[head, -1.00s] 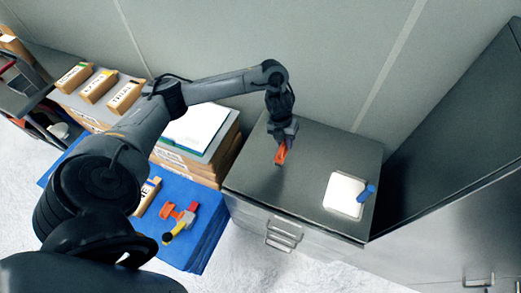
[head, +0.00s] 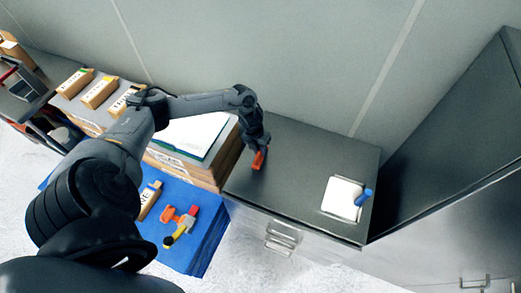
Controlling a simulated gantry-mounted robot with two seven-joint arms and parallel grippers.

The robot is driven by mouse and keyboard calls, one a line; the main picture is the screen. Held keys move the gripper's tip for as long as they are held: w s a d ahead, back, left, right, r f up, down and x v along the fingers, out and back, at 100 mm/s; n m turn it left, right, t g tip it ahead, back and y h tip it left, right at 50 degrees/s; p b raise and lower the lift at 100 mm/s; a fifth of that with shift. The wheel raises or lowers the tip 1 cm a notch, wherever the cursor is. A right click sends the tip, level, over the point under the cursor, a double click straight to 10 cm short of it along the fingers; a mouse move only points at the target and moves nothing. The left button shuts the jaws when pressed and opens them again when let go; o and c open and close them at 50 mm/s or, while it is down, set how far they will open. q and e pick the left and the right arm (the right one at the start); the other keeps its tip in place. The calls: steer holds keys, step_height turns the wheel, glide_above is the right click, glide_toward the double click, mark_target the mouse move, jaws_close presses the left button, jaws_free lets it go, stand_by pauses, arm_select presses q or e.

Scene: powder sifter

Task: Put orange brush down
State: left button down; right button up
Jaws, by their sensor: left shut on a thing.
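The orange brush (head: 259,160) is at the tip of my left gripper (head: 257,149), over the left part of the dark cabinet top (head: 300,171). My left gripper is shut on it and points down. The brush is small here, and I cannot tell whether it touches the cabinet top. My right gripper is not in view.
A white pad (head: 342,197) with a blue item (head: 364,196) lies at the cabinet's right. Left of the cabinet are stacked boxes with a white sheet (head: 195,135) and a blue platform (head: 200,250) with orange, red and yellow tools (head: 180,222). The cabinet's middle is clear.

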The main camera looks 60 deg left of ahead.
arm_select(q)
steer(key=shift+f, duration=0.25)
steer(key=shift+f, duration=0.15)
steer(key=c, duration=1)
jaws_free()
